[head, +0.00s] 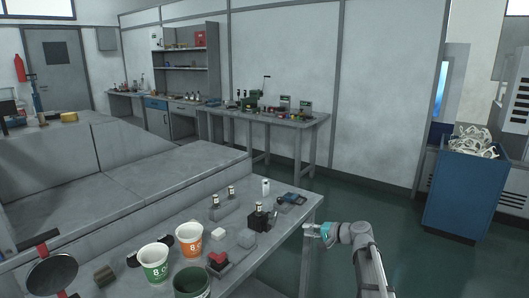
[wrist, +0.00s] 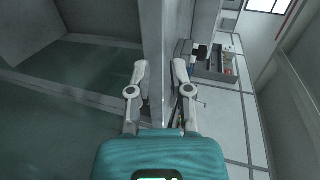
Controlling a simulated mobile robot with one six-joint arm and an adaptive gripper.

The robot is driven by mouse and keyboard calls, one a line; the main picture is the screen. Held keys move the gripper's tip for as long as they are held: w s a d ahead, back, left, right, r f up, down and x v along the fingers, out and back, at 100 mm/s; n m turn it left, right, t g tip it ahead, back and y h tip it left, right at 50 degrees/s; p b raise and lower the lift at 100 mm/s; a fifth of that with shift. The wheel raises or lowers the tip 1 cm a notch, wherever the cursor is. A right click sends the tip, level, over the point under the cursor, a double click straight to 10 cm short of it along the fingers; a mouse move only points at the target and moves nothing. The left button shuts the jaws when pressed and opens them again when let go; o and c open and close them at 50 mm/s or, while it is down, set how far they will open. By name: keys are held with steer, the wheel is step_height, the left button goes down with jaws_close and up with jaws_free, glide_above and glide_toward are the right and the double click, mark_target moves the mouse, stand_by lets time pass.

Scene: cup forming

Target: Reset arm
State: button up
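My gripper (head: 318,230) is just off the right corner of the near table (head: 285,222) in the head view, with my arm reaching up to it from the lower right. In the wrist view my gripper (wrist: 160,70) has its two fingers apart, with nothing between them. A green cup (head: 154,265) and an orange cup (head: 188,242) stand upright on the table, well left of my gripper. A dark green container (head: 192,284) is cut off by the bottom edge.
A red-topped item (head: 217,260) is closer. A blue bin (head: 458,195) stands at right. The floor between is clear.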

steer(key=s+a+f+n+g+h, duration=0.3)
steer(key=s+f+n+g+h, duration=0.15)
steer(key=s+f, duration=0.75)
steer(key=s+d+n+g+h, duration=0.2)
steer(key=s+d+g+h, duration=0.25)
steer(key=s+h, duration=0.65)
step_height(320, 180, up, 17)
steer(key=s+y+p, duration=0.2)
steer(key=y+p, duration=0.1)
steer(key=p, duration=1.5)
steer(key=shift+s+d+t, duration=0.15)
steer(key=shift+s+t, duration=0.15)
steer(key=shift+s, duration=0.05)
steer(key=shift+f+y, duration=0.1)
steer(key=shift+y, duration=0.15)
